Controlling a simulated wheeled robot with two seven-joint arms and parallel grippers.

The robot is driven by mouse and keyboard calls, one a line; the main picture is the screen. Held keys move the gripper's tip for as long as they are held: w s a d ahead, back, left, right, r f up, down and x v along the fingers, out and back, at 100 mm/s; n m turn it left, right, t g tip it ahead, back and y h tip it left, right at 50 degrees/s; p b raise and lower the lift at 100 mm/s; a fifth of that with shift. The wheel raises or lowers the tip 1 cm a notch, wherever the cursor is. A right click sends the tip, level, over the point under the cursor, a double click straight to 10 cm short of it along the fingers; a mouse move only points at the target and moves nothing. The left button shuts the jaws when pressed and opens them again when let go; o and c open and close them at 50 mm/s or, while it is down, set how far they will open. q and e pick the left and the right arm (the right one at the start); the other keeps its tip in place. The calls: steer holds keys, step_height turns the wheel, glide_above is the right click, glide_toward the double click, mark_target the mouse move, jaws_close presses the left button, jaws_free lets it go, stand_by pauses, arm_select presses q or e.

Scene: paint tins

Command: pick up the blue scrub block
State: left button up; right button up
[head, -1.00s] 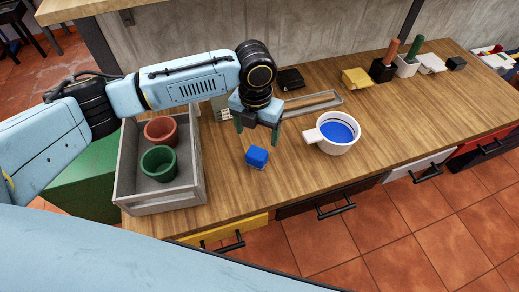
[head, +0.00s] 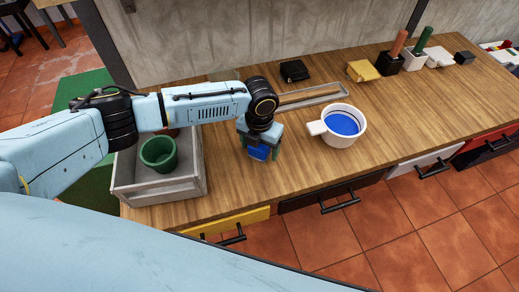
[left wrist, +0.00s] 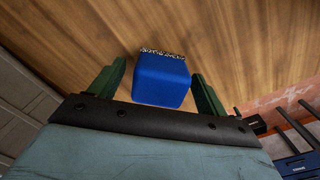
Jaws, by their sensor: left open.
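The blue scrub block (head: 259,153) sits on the wooden worktop near its front edge, partly hidden under my left gripper in the head view. In the left wrist view the block (left wrist: 162,81) shows a blue body with a grey speckled layer along its far edge. My left gripper (head: 260,150) is over the block, pointing down. In the left wrist view its two green fingers (left wrist: 158,88) are open, one on each side of the block, with a visible gap on both sides. My right gripper is not in view.
A grey crate (head: 188,189) with a green pot (head: 158,154) stands to the left. A white cup with blue paint (head: 341,125) stands close on the right. A grey metal frame (head: 310,97) and a black object (head: 294,71) lie behind.

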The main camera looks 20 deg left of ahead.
arm_select(q)
steer(key=shift+f, duration=0.3)
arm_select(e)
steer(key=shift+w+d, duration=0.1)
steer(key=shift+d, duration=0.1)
arm_select(q)
steer(key=shift+c, duration=0.5)
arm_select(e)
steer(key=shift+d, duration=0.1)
arm_select(q)
steer(key=c, duration=1.1)
step_height(320, 180, up, 9)
steer(key=shift+r+p, duration=0.2)
steer(key=shift+p, duration=0.65)
steer(key=shift+c, duration=0.2)
steer(key=shift+r, duration=0.35)
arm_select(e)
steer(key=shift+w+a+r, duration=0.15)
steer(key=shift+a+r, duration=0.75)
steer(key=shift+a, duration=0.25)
